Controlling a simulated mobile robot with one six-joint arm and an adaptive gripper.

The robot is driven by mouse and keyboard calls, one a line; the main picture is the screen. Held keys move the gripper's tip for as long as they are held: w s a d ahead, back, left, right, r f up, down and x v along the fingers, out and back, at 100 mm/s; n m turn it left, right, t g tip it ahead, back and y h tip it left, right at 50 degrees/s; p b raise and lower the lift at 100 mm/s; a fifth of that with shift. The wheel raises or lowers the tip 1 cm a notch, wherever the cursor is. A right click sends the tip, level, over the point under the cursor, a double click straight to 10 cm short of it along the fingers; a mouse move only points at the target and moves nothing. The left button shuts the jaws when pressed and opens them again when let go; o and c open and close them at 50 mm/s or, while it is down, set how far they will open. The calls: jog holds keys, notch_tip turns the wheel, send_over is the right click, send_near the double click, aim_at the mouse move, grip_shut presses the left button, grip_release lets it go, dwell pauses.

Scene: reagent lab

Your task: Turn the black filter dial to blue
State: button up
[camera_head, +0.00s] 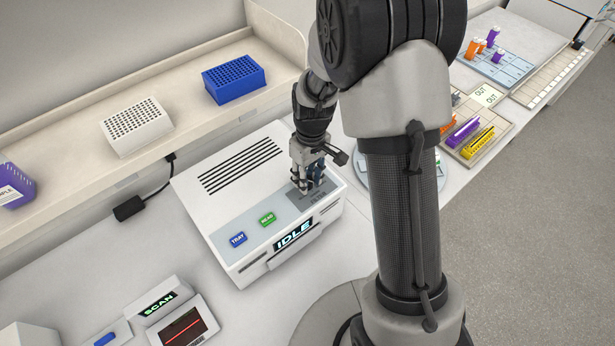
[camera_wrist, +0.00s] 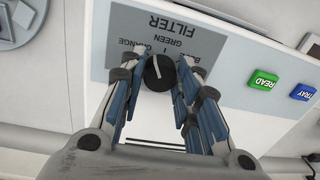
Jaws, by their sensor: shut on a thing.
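The black filter dial (camera_wrist: 158,74) is a round knob with a white pointer line, set on a grey panel (camera_wrist: 150,22) of the white reader. The pointer line runs nearly straight up the picture, tilted slightly left. My gripper (camera_wrist: 160,72) is shut on the dial, one finger on each side. In the head view my gripper (camera_head: 308,188) points down at the reader's right end, and its fingers hide the dial.
The reader's top (camera_head: 225,185) has a blue TRAY button (camera_head: 238,239), a green READ button (camera_head: 267,219) and a front display (camera_head: 293,234) reading IDLE. A scanner (camera_head: 180,320) stands at the front left. A shelf behind holds a white rack (camera_head: 137,127) and a blue rack (camera_head: 233,80).

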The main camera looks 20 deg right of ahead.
jog(key=m, duration=0.4)
jog(key=shift+m, duration=0.3)
jog(key=m, duration=0.3)
jog(key=shift+m+b, duration=0.3)
jog(key=shift+m, duration=0.1)
jog(key=m, duration=0.4)
jog(key=shift+a+t, duration=0.1)
jog(key=shift+t, duration=0.2)
jog(key=shift+m, duration=1.8)
jog(key=o, duration=1.1)
jog(key=shift+s, duration=0.1)
jog(key=shift+c, duration=0.2)
